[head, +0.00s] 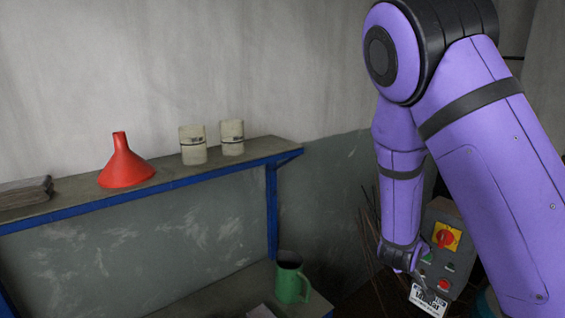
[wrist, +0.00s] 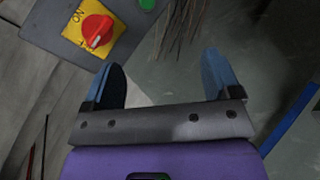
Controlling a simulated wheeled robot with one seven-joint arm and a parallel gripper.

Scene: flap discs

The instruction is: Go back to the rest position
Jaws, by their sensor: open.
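My gripper (wrist: 161,72) shows in the wrist view with its two blue fingers spread apart and nothing between them. In the head view my purple arm hangs down at the right, with its wrist in front of a grey control box (head: 451,219). The fingers are hard to make out there. In the wrist view the control box (wrist: 75,22) lies beyond the left finger, with a red rotary switch (wrist: 97,30) on a yellow plate. I see no contact between the fingers and the box. No flap discs are recognisable in either view.
A blue-edged shelf (head: 75,205) on the left wall holds a red funnel (head: 125,168), two pale cans (head: 193,147) and a dark stack (head: 25,190). A green jug (head: 291,282) stands on a lower surface. Thin rods (head: 372,240) lean near my wrist.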

